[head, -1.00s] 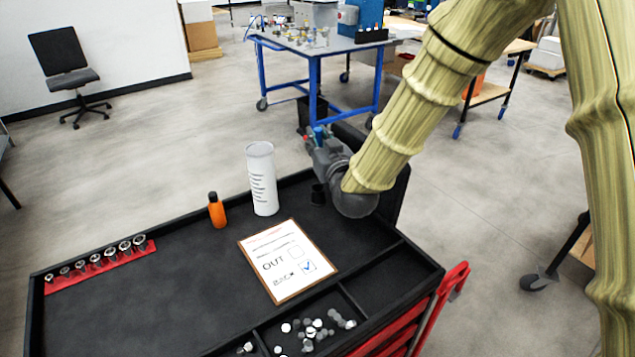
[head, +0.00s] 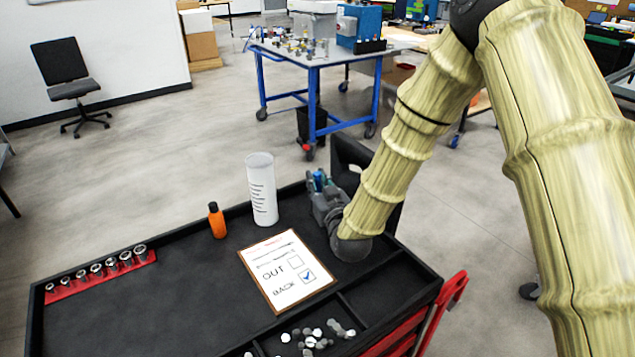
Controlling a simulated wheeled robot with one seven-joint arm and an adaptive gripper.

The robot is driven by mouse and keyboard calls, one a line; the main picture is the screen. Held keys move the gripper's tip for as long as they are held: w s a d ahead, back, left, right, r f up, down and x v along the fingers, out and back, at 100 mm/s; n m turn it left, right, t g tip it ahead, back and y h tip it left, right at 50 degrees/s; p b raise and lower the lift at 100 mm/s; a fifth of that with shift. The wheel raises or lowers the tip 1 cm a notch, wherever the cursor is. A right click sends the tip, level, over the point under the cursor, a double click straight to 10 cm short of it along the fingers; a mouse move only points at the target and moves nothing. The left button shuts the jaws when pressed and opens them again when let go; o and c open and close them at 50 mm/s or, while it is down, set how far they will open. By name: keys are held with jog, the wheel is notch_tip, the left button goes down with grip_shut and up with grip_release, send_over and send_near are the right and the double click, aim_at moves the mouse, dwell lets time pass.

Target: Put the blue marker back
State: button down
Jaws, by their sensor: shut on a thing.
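My gripper (head: 321,193) is at the back right of the black cart top, low over it, shut on a small blue thing that I take to be the blue marker (head: 319,181). Only a little of the marker shows between the fingers, so its tilt and its lower end cannot be told. A small black cup seen earlier at this spot is now hidden behind my gripper and wrist. A clipboard (head: 287,269) lies left of my wrist; its OUT box is empty and its BACK box has a blue tick.
A white cylinder (head: 262,190) with dark lines and an orange bottle (head: 217,221) stand left of my gripper. A red rack of sockets (head: 100,270) lies at the left edge. Loose round pieces (head: 317,337) fill a front compartment. The cart's left middle is clear.

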jog(key=shift+f, duration=0.15)
jog(key=c, duration=1.3)
grip_release()
jog(key=shift+c, duration=0.2)
jog(key=shift+r, duration=0.2)
jog(key=b+v, duration=0.1)
jog(key=v, duration=0.6)
jog(key=shift+s, duration=0.25)
